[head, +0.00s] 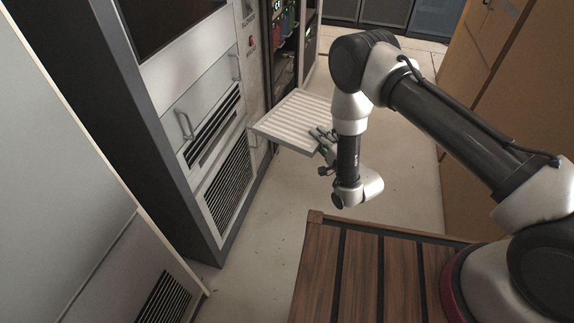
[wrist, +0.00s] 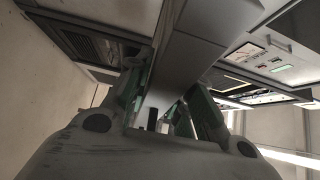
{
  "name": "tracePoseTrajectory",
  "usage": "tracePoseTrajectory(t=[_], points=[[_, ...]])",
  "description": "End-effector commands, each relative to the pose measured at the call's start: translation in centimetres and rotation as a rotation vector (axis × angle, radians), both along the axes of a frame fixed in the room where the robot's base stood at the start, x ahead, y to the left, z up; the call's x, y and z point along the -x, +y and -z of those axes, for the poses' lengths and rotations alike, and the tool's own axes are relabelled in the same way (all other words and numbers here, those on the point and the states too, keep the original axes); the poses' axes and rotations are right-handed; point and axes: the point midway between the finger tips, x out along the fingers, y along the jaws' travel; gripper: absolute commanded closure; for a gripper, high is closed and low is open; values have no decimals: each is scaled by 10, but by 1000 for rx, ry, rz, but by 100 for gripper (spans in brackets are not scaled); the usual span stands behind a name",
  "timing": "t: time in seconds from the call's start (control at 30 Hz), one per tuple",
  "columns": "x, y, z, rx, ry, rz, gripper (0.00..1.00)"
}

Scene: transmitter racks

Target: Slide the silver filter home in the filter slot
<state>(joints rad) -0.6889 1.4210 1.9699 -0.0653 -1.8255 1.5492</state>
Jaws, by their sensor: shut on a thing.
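The silver filter (head: 296,118) is a flat, pale panel with ribbed pleats and a thin frame. In the head view it is held roughly level, jutting out from the rack front into the aisle. My gripper (head: 326,142) is shut on its near right edge. In the wrist view the filter's grey frame (wrist: 182,52) runs up between the two fingers of my gripper (wrist: 165,92). The filter's far left edge is close to the rack, by the dark bay. The filter slot itself is hidden, and I cannot tell whether that edge is inside it.
A white rack (head: 205,110) with handles and vent grilles stands left of the filter. A grey cabinet (head: 60,190) is at the near left. My wooden-slatted deck is below. Tan cabinets (head: 500,70) line the right. The pale floor (head: 265,215) between is clear.

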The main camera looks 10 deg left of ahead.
Motion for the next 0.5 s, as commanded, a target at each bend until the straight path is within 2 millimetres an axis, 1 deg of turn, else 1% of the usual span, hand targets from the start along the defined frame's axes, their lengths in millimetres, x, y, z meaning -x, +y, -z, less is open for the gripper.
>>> tracePoseTrajectory(t=[0.03, 0.1, 0.2, 0.33, 0.4, 0.5], points=[[17, 22, 15, -1, 0, -55, 100], [38, 46, 30, -3, 1, -121, 100], [62, 70, 48, -6, 0, -194, 100], [82, 88, 60, -9, -1, -250, 100], [88, 92, 64, -9, -1, -264, 100], [90, 94, 65, -10, -1, -270, 100]])
